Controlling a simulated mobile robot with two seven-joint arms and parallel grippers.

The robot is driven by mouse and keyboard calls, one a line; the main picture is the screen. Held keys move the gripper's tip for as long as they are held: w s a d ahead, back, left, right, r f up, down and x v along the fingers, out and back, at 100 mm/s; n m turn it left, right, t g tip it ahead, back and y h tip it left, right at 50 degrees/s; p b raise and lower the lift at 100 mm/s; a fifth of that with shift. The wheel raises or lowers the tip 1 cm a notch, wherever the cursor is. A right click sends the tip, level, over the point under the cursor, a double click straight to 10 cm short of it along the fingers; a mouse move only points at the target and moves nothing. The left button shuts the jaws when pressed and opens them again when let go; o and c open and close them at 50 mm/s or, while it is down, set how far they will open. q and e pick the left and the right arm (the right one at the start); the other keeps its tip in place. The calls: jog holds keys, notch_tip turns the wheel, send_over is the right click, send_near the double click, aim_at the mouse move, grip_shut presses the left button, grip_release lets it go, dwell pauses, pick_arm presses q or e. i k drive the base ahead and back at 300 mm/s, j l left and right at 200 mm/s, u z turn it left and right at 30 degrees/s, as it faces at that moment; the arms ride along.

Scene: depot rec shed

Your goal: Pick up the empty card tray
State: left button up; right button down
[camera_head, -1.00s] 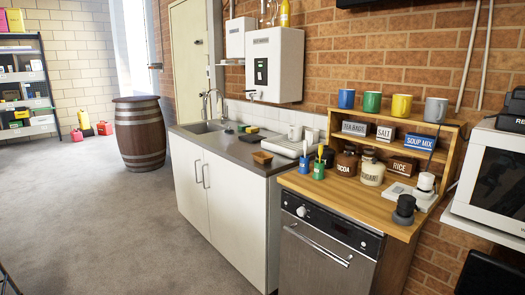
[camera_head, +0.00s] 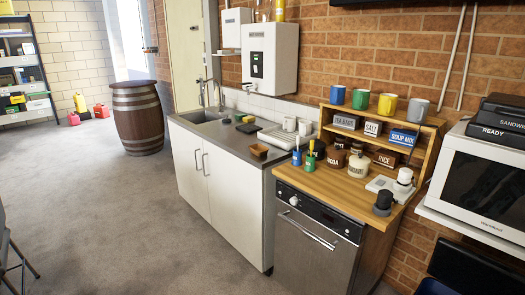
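I cannot make out anything that is surely the card tray. A small brown open container (camera_head: 259,150) sits on the grey sink counter near its front right edge; I cannot tell what it is or whether it is empty. Neither of my grippers is in view.
The sink counter (camera_head: 225,143) adjoins a wooden worktop (camera_head: 333,187) with jars, brush cups and a mug shelf. A microwave (camera_head: 485,180) stands at the right. A barrel (camera_head: 138,118) and a stocked shelf unit (camera_head: 25,70) are farther left. A chair (camera_head: 12,255) edges in at left. The grey floor between is clear.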

aim_at(259, 150)
jog(key=i+j+z, duration=0.2)
jog(key=i, duration=0.25)
jog(key=i+z, duration=0.25)
jog(key=i, duration=0.25)
jog(key=i+j+z, duration=0.4)
jog(key=i+j, duration=0.2)
jog(key=i, duration=0.2)
